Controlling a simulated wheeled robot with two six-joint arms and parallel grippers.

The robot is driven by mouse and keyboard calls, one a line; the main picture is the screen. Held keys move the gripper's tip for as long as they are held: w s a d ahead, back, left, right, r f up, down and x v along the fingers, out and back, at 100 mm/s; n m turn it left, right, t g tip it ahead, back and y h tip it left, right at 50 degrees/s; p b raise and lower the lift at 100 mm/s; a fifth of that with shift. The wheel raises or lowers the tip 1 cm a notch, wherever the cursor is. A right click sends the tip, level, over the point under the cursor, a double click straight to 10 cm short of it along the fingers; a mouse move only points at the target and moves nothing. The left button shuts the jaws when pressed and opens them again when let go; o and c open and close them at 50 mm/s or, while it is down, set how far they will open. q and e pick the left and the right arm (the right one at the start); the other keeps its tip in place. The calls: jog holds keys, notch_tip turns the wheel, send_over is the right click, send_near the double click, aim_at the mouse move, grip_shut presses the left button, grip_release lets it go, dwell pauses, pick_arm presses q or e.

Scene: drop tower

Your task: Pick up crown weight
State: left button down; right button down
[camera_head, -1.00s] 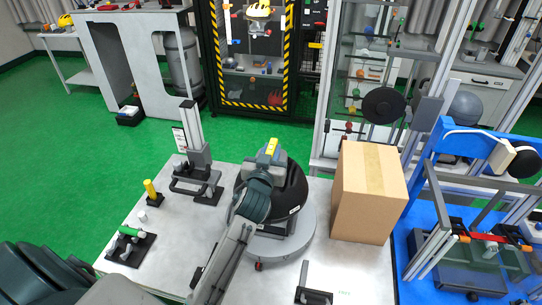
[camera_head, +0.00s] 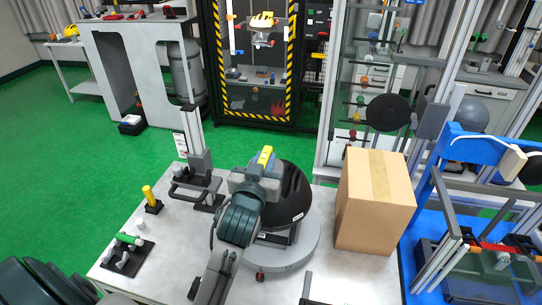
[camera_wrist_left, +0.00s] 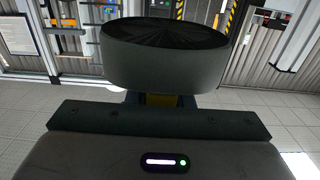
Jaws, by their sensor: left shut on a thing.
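My left gripper (camera_head: 257,180) reaches in over the grey table (camera_head: 355,277), beside a black dome (camera_head: 294,195) on a round grey base. It is shut on the crown weight (camera_head: 266,155), of which a yellow part shows at the tip between blue-grey sides. In the left wrist view a small yellow part of the weight (camera_wrist_left: 161,100) shows beyond the dark gripper edge. A dark round drum with a ribbed top (camera_wrist_left: 163,62) stands behind it; I cannot tell whether the two are joined. My right gripper is not in view.
A cardboard box (camera_head: 377,205) stands right of the dome. A grey upright post (camera_head: 195,150), a yellow cylinder (camera_head: 150,196) and a green-topped fixture (camera_head: 127,240) stand on the left. The table's front middle is mostly clear.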

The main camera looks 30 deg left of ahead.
pick_arm(q)
jog(key=r+p+v, duration=0.1)
jog(key=v, duration=0.7)
jog(key=shift+s+a, duration=0.25)
jog(key=shift+s, duration=0.2)
